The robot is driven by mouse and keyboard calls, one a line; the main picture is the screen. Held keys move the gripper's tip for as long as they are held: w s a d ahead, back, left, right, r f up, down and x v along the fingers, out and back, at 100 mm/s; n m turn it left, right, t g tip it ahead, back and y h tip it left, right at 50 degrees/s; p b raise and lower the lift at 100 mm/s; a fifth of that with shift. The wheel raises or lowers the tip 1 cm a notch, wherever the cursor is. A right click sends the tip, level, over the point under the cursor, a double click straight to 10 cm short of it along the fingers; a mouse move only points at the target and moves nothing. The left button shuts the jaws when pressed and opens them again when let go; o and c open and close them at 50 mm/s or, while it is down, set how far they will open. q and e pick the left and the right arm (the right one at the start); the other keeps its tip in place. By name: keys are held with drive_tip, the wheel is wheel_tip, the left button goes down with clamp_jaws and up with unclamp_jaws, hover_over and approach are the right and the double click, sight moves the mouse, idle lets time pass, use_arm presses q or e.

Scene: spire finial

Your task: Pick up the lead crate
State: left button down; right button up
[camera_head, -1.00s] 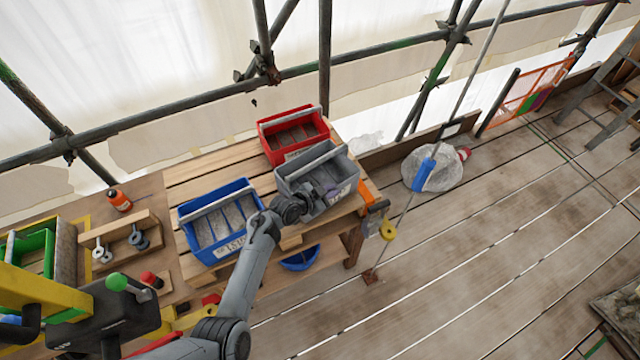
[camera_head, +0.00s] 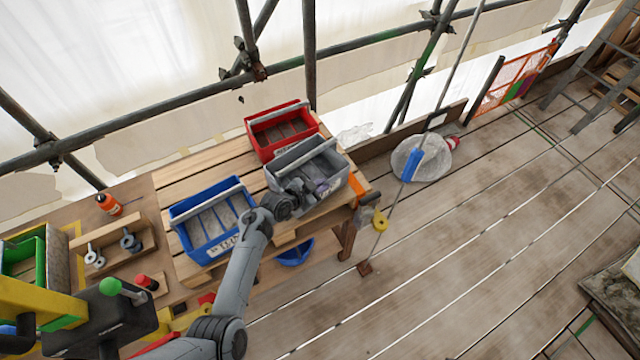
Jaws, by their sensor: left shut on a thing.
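The grey crate (camera_head: 336,184), most likely the lead crate, sits at the right end of the slatted wooden bench top. It has a light bar handle across its top, a label on its front side and dark pieces inside. My left gripper (camera_head: 305,193) reaches over the crate's near left side and is shut on it. The fingertips are partly hidden against the dark contents, so the exact grip spot is unclear. I see no clear gap under the crate. My right gripper is not in view.
A red crate (camera_head: 251,133) stands just behind the grey one, and a blue crate (camera_head: 183,226) to its left. An orange bottle (camera_head: 109,204) stands on the bench's left part. Scaffold poles (camera_head: 310,55) run behind. The plank floor (camera_head: 480,240) at right is mostly open.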

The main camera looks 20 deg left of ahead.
use_arm(q)
wheel_tip(320, 180, up, 5)
drive_tip(key=p, duration=0.3)
drive_tip(key=shift+w+f+p, duration=0.1)
drive_tip(key=shift+w+p, duration=0.05)
drive_tip(key=shift+p, duration=0.2)
drive_tip(key=s+d+r+p, duration=0.2)
drive_tip(key=d+r+p, duration=0.4)
drive_tip(key=d, duration=0.5)
drive_tip(key=shift+d+p, duration=0.3)
drive_tip(key=shift+p, duration=0.2)
drive_tip(key=shift+a, duration=0.1)
